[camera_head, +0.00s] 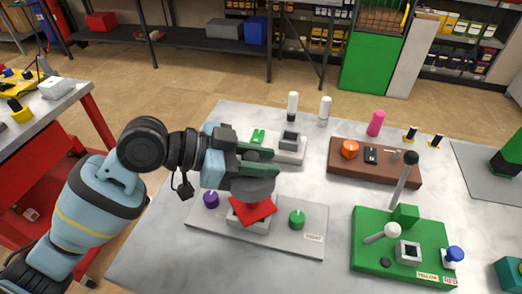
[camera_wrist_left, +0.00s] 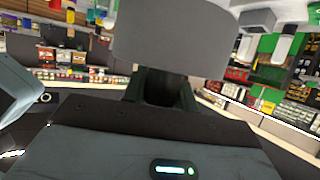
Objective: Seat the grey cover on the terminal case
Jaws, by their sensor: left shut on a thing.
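My left gripper (camera_head: 262,162) is shut on the grey cover (camera_head: 252,188), holding it over the light grey plate. In the left wrist view the cover (camera_wrist_left: 180,38) is a large plain grey body between the dark fingers. Below it in the head view, a red piece (camera_head: 253,209) sits turned at an angle over a pale square box (camera_head: 248,224), which looks to be the terminal case. The cover appears above the red piece; whether they touch is unclear. The cover and gripper hide part of the case. My right gripper is not in view.
The light grey plate (camera_head: 310,245) carries a purple knob (camera_head: 211,199) and a green knob (camera_head: 297,218) beside the case. A green base (camera_head: 370,262) with levers stands to the right. A brown block (camera_head: 400,174) and white bottles (camera_head: 325,111) stand behind.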

